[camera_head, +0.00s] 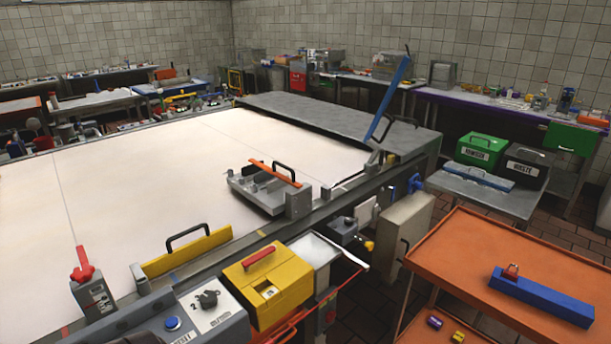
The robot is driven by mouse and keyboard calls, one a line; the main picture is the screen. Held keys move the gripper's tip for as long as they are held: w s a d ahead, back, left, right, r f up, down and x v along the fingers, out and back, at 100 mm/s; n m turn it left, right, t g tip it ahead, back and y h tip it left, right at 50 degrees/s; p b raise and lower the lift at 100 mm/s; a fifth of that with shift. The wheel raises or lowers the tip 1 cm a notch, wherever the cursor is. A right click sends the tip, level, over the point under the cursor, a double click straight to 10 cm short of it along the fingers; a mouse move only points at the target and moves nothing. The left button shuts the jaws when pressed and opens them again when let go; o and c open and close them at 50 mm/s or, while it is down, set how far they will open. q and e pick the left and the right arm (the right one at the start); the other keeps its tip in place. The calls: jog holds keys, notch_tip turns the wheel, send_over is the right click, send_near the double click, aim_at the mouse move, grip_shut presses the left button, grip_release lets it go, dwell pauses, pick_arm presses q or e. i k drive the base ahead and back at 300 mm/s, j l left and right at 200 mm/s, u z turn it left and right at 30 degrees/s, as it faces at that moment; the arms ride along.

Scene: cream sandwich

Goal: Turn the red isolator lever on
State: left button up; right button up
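The red isolator lever (82,264) is at the lower left of the head view. It sits on top of a small grey switch box (95,297) at the near edge of the big pale table. Its narrow end points up, and its wider part meets the box. The markings on the box are too small to read, so I cannot tell its setting. Neither of my grippers is in view, and nothing touches the lever.
Right of the lever are a yellow guard (188,250) with a dark handle, a control panel (212,306) with a black knob and blue button (172,323), and a yellow box (268,287). An orange cart (465,250) stands at the right. The pale tabletop (130,185) is largely clear.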

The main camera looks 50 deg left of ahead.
aim_at(252, 260)
jog(key=u, duration=1.8)
jog(key=i+l, duration=0.1)
jog(key=l, duration=0.25)
jog(key=i+l, duration=0.15)
jog(key=l, duration=0.2)
jog(key=i+l, duration=0.1)
jog(key=l, duration=0.2)
jog(key=i+l, duration=0.1)
jog(key=l, duration=0.25)
jog(key=u, duration=0.05)
